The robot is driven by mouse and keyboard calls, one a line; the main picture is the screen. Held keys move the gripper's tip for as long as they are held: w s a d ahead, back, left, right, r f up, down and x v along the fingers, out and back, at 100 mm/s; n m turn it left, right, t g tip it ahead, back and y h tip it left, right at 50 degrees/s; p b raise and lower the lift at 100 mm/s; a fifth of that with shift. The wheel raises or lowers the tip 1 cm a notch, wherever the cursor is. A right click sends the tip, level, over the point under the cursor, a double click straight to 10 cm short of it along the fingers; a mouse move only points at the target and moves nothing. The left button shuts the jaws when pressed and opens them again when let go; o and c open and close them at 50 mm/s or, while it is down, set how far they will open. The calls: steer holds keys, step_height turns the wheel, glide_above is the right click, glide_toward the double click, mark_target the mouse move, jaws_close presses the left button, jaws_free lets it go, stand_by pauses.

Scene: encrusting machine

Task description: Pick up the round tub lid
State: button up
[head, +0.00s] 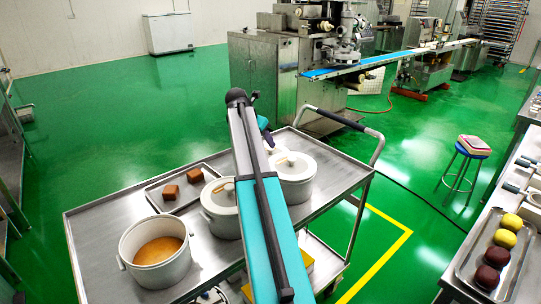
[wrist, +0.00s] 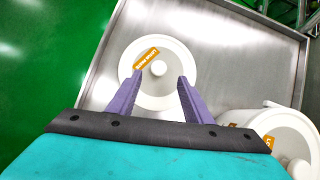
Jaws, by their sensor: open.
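In the wrist view a round white tub lid (wrist: 158,99) with a raised centre knob (wrist: 158,68) and an orange label lies below my gripper. My gripper (wrist: 159,80) is open, its two purple fingers on either side of the knob in the picture and holding nothing. I cannot tell the height gap. In the head view two lidded tubs, a left one (head: 222,222) and a right one (head: 298,186), stand on the steel cart, partly hidden by my arm.
The steel cart (head: 95,225) also holds an open pot (head: 152,272) with orange-brown contents and a tray (head: 160,208) with two brown blocks. A second lidded tub (wrist: 285,128) is at lower right in the wrist view. The cart has a raised handle (head: 350,122).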

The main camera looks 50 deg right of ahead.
mark_target(269, 149)
steer(key=shift+d+f, duration=0.1)
steer(key=shift+f, duration=0.05)
steer(key=shift+x, duration=2.6)
steer(key=shift+w+d, duration=0.1)
steer(key=shift+d, duration=0.05)
steer(key=c, duration=1.2)
steer(key=shift+o, duration=0.2)
step_height(269, 149, up, 10)
